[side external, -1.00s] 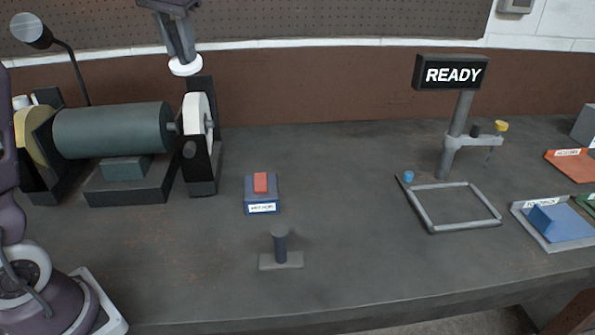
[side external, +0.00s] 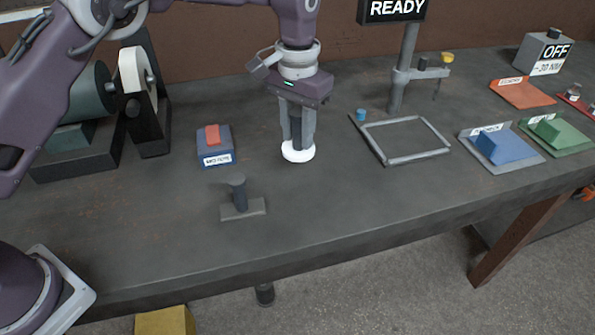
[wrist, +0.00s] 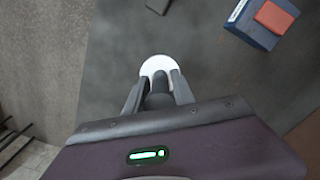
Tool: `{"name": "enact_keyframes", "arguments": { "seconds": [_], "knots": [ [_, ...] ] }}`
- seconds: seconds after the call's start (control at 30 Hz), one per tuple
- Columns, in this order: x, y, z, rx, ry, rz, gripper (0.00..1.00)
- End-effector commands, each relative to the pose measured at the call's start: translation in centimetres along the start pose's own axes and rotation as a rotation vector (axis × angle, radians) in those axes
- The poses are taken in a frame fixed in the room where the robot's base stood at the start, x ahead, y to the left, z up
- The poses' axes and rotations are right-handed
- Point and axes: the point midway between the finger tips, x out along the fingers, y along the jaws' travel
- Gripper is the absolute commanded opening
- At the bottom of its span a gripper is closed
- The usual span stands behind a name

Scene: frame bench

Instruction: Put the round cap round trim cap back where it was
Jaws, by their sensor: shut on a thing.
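The round trim cap is a white disc (side external: 298,153) at the tips of my gripper (side external: 297,140), in the side view. In the wrist view the white cap (wrist: 158,64) shows just beyond the two fingers (wrist: 160,88), with a grey piece between them. My gripper points down and is shut on the cap. The cap is low over the bench; I cannot tell whether it touches. A short grey peg on a flat plate (side external: 257,206) stands to the left and nearer the front edge, with nothing on it.
A blue box with a red top (side external: 215,158) sits left of my gripper. A grey square frame (side external: 388,158) lies to the right, below a READY sign (side external: 396,9). Blue (side external: 515,161) and green (side external: 565,150) trays are farther right. Bench around the peg is clear.

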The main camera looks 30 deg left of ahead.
Motion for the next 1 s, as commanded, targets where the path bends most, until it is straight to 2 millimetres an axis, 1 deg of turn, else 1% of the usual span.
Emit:
{"name": "enact_keyframes", "arguments": {
  "seconds": [0.03, 0.1, 0.23, 0.3, 0.4, 0.77, 0.8, 0.9, 1.0],
  "knots": [
    [1.3, 0.0, 0.1, 0.0, -0.006, -0.001, 0.0],
    [2.9, 0.0, 0.1, 0.0, -0.005, -0.001, 0.0],
    [5.0, -0.1, 0.1, 0.001, -0.003, -0.001, 0.0],
    [6.5, -0.1, 0.1, 0.0, -0.004, -0.001, 0.0],
    [7.8, -0.1, 0.0, 0.0, -0.001, 0.0, 0.0],
    [8.3, -0.1, 0.0, 0.0, 0.0, -0.001, 0.0],
    [8.4, -0.1, 0.0, 0.0, 0.001, -0.001, 0.34],
    [8.3, -0.1, 0.0, 0.0, 0.001, -0.001, 0.52],
    [8.3, -0.1, 0.0, 0.0, 0.001, -0.001, 0.52]
  ]
}}
